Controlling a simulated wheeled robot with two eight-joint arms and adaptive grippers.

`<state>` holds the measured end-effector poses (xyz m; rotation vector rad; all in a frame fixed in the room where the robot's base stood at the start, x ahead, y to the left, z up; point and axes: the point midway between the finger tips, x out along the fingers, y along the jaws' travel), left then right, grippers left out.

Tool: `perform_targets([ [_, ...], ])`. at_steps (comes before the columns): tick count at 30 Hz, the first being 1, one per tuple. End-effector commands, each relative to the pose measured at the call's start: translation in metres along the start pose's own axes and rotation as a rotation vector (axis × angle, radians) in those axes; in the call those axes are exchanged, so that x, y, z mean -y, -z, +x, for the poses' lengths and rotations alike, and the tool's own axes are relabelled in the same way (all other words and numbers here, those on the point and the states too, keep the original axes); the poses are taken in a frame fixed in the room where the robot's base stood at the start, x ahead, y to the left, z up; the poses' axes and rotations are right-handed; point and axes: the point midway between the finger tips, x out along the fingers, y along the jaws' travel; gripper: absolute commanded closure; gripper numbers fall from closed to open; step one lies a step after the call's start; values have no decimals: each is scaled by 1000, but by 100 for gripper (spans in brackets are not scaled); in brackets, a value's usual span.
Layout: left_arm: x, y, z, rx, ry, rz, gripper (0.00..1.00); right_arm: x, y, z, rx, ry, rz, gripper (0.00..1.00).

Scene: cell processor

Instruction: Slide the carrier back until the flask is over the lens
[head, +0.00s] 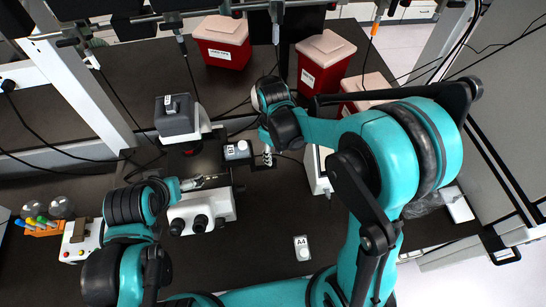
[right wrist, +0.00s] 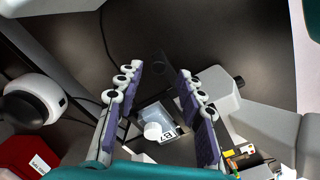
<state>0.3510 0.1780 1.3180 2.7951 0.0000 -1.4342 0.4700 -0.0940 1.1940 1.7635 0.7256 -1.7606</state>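A small clear flask with a white cap (head: 242,146) and a label stands just left of my right gripper (head: 268,157) in the head view. In the right wrist view the flask (right wrist: 153,116) shows between the purple-padded fingers of my right gripper (right wrist: 158,72). These fingers are spread, with gaps to the flask. The white microscope (head: 203,211) has black eyepieces at the front. My left gripper (head: 212,181) is at the microscope, just above the eyepieces; its finger opening is too small to tell. I cannot make out the carrier or the lens clearly.
A grey block on a white arm (head: 178,119) stands behind the microscope. Another flask labelled A4 (head: 302,248) is on the dark bench at front. Red bins (head: 222,42) stand at the back. Cables cross the bench. A pen rack (head: 42,226) is at left.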

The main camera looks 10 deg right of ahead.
Motion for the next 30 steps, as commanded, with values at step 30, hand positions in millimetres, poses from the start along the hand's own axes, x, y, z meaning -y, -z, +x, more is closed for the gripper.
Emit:
perform_targets([
  [30,0,-1,1,0,0,0,3,1,2,47,-1,0,-1,100],
])
